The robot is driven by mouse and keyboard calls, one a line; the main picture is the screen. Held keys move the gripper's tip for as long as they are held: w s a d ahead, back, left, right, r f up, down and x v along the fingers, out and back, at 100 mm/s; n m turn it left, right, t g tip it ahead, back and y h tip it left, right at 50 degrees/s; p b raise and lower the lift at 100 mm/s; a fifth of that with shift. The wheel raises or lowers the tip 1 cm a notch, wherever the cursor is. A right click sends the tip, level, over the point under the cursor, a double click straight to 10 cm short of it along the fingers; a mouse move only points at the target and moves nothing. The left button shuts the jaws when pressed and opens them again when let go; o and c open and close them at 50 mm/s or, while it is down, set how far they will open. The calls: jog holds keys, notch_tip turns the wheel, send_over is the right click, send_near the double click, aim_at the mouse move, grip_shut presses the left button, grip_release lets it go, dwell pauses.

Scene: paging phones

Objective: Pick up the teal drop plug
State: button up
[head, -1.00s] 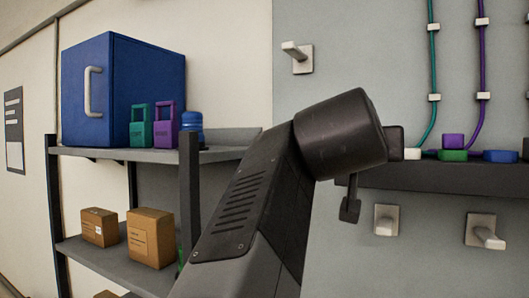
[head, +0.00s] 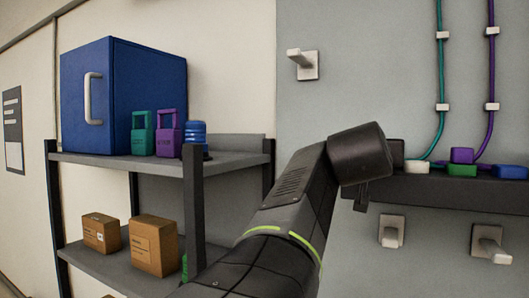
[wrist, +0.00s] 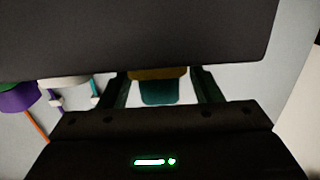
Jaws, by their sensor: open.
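In the wrist view a teal block with a yellow-brown part at its edge, which looks like the teal drop plug (wrist: 162,92), shows between the two fingers of my gripper (wrist: 160,78). The fingers stand apart, with a pale gap on each side of the block. A large dark slab in the upper part of the view hides what lies beyond, perhaps the fingertips. In the head view my arm ends at the left end of the dark wall ledge (head: 460,192).
On the ledge are a white piece (head: 416,166), a green block (head: 462,171), a purple block (head: 462,155) and a blue block (head: 510,172). Teal and purple cables run up the wall. A shelf unit at left holds a blue cabinet (head: 130,90), tags and boxes.

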jog(key=shift+x, duration=0.85)
jog(key=shift+r, duration=0.1)
jog(key=c, duration=1.1)
jog(key=shift+r, duration=5)
jog(key=shift+p, duration=0.35)
